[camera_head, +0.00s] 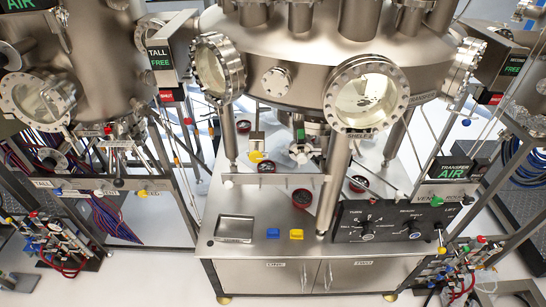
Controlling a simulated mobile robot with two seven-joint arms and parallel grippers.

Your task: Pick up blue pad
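The blue pad (273,233) is a small blue block. It lies flat on the steel top of the cabinet, near its front edge. A yellow pad (296,234) lies just to its right, with a small gap between them. A shallow square metal tray (234,229) stands to its left. Neither of my grippers shows in the head view.
A metal chamber leg (333,190) stands right of the pads, and a black control panel (390,221) is beyond it. The large chamber (300,75) overhangs the back of the cabinet top. Red round knobs (301,198) sit behind the pads. The cabinet top (262,212) around the pads is clear.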

